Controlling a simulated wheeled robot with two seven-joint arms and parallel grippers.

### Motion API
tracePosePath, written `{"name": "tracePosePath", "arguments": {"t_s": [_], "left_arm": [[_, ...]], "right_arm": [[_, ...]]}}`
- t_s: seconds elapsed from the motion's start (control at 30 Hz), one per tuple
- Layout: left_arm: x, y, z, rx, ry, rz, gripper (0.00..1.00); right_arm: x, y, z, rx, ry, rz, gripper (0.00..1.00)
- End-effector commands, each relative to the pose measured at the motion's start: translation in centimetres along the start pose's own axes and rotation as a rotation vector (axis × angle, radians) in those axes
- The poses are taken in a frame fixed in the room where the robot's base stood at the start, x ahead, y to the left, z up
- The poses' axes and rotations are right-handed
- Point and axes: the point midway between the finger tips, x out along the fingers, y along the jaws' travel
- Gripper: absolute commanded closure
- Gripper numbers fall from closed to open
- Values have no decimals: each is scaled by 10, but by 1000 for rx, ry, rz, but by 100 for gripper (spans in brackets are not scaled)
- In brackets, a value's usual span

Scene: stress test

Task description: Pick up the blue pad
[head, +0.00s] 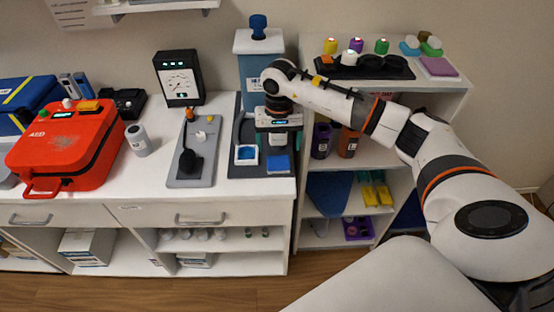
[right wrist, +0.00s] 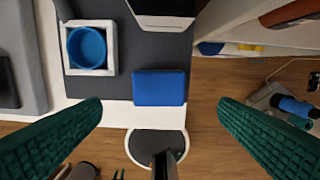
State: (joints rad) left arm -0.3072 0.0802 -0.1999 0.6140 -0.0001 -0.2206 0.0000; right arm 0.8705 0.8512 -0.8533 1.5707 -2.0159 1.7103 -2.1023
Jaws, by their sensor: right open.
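The blue pad (head: 278,164) is a flat, roughly square block lying on the dark grey tray (head: 247,177) at the right end of the white counter. In the right wrist view the blue pad (right wrist: 159,88) lies near the middle, between and a little beyond my green fingertips. My right gripper (right wrist: 160,103) is open and empty, with a finger to each side of the pad, apart from it. In the head view my right gripper (head: 278,135) hangs over the tray, just behind the pad; its fingertips are hard to make out. My left gripper is out of view.
A white square holder with a blue round inside (head: 246,155) sits just left of the pad. A blue canister with a white lid (head: 258,70) stands behind. A grey plate with a black device (head: 192,160) lies left. A shelf unit (head: 330,82) stands right of the counter.

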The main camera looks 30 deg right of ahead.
Motion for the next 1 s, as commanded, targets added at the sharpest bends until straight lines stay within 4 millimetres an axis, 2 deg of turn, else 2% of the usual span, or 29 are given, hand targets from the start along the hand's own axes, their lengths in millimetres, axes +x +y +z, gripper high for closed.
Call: {"name": "tracePosePath", "arguments": {"t_s": [0.27,0.37,0.5,0.8,1.0], "left_arm": [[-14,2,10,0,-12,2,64],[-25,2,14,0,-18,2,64],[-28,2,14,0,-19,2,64],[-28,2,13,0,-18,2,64],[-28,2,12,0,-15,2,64]], "right_arm": [[22,1,-1,0,5,1,16],[38,1,-1,0,7,0,16],[57,1,0,1,3,2,16],[64,1,0,0,1,2,16],[64,1,1,0,1,2,49]]}}
